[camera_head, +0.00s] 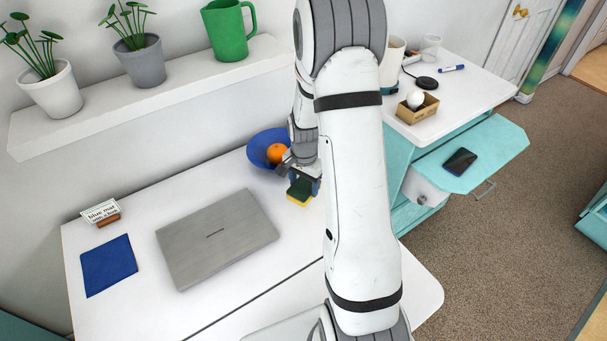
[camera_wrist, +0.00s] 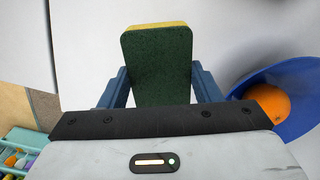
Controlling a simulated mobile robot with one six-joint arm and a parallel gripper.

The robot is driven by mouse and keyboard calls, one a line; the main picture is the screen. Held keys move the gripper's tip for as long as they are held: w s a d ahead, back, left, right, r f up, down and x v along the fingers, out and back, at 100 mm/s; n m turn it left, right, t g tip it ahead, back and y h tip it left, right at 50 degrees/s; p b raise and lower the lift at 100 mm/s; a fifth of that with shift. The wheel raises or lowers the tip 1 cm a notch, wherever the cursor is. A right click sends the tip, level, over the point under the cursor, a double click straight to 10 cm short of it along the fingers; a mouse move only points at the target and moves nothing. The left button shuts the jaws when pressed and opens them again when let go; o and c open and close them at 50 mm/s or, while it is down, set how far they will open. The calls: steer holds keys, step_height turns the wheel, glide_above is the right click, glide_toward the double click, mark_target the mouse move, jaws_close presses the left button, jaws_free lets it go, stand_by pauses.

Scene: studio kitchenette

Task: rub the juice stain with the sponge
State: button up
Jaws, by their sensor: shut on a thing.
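The sponge (camera_head: 300,192) is yellow with a dark green scouring side. My gripper (camera_head: 303,181) is shut on it above the white table, near the blue bowl. In the wrist view the sponge (camera_wrist: 158,65) stands between the two blue fingers of my gripper (camera_wrist: 158,88), green face toward the camera and yellow edge at the top. I cannot tell whether the sponge touches the table. No juice stain shows in either view; my arm hides part of the table.
A blue bowl (camera_head: 258,146) with an orange (camera_head: 277,153) is close beside my gripper. A turquoise drawer (camera_head: 478,158) stands open at right. The shelf (camera_head: 150,92) holds plants and a green jug.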

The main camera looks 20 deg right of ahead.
steer(key=shift+r+p, duration=0.45)
steer(key=shift+r, duration=0.65)
